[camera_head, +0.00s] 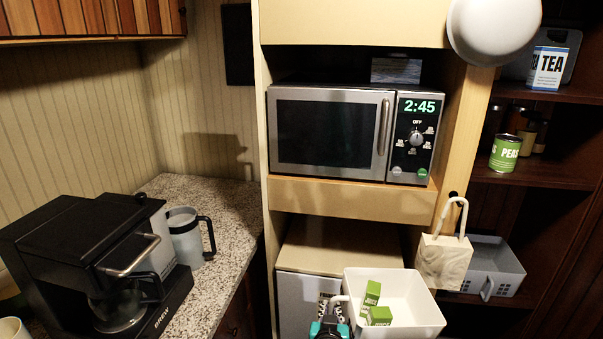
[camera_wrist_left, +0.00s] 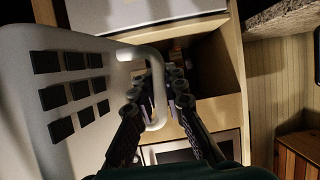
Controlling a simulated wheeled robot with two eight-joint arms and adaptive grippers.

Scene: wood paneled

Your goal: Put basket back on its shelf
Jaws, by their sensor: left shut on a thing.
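A white basket (camera_head: 418,288) with green boxes (camera_head: 371,292) in it is at the bottom of the head view, in front of the cabinet. In the left wrist view its white wall (camera_wrist_left: 75,85) with dark square holes fills the left side. My left gripper (camera_head: 330,326) is at the basket's left side. It is shut on the basket's looped handle (camera_wrist_left: 157,75). A dark wooden shelf unit (camera_head: 535,179) stands at the right, and a grey basket (camera_head: 495,255) sits on its lower shelf. My right gripper is not in view.
A microwave (camera_head: 330,133) sits in the pale cabinet. A marbled board (camera_head: 446,262) with a loop hangs beside the grey basket. A peas can (camera_head: 505,153) and tea box (camera_head: 547,69) stand on upper shelves. A coffee maker (camera_head: 85,250) and a pitcher (camera_head: 185,235) occupy the left counter.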

